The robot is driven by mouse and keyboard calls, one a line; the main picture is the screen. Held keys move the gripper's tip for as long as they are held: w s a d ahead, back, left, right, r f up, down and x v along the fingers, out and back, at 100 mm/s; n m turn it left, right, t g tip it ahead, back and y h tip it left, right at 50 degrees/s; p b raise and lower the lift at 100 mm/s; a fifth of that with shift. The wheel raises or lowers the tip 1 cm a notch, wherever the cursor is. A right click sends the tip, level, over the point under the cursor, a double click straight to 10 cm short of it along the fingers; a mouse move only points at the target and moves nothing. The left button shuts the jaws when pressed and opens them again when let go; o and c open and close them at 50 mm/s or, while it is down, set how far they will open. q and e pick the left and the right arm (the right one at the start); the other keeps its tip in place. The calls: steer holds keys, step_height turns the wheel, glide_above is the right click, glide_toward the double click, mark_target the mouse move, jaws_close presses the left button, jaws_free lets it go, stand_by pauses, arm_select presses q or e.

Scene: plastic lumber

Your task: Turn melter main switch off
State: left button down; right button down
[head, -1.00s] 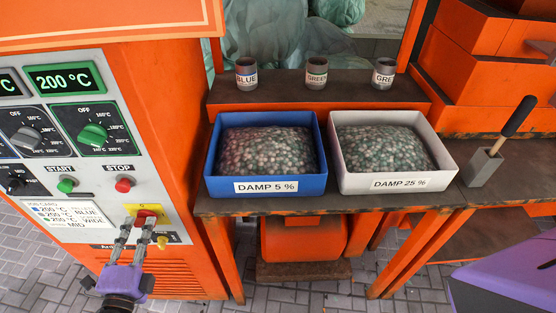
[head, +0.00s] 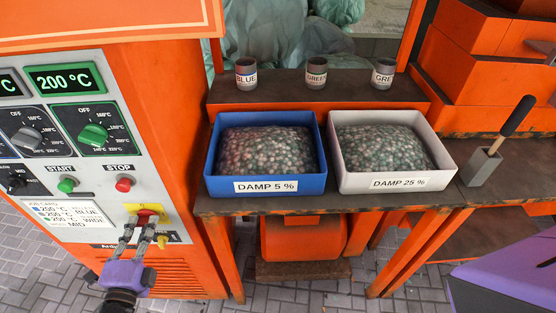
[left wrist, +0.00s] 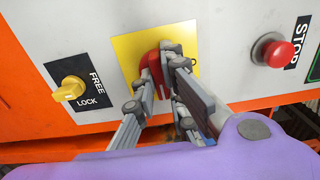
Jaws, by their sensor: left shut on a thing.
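The melter main switch is a red knob (head: 147,212) on a yellow plate (head: 130,208), low on the melter's control panel. In the left wrist view the red knob (left wrist: 147,70) sits between the finger ends, on the yellow plate (left wrist: 127,48). My left gripper (head: 141,226) reaches up from below and is shut on the red knob; it also shows in the left wrist view (left wrist: 160,68). The fingers hide part of the knob and plate, so I cannot read the switch position. My right gripper is not in view.
A yellow FREE/LOCK knob (left wrist: 69,89) sits beside the switch. The red STOP button (head: 124,184) and green START button (head: 67,185) are above. A blue DAMP 5 % tray (head: 212,165) and white DAMP 25 % tray (head: 434,138) stand on the bench to the right.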

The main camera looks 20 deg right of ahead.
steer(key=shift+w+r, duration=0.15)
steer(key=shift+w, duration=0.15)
arm_select(q)
steer(key=n+p, duration=0.1)
steer(key=n, duration=0.2)
steer(key=shift+r, duration=0.1)
steer(key=n+p, duration=0.1)
steer(key=n, duration=0.3)
steer(key=shift+n, duration=0.3)
steer(key=n+p, duration=0.1)
steer(key=n, duration=0.5)
steer(key=shift+p, duration=0.35)
steer(key=shift+n, duration=2)
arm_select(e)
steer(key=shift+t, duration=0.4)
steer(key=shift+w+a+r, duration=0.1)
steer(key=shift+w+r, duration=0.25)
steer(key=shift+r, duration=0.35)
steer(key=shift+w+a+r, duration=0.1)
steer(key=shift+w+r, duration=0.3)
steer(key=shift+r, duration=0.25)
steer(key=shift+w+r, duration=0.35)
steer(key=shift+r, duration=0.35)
arm_select(q)
steer(key=c, duration=1.8)
jaws_free()
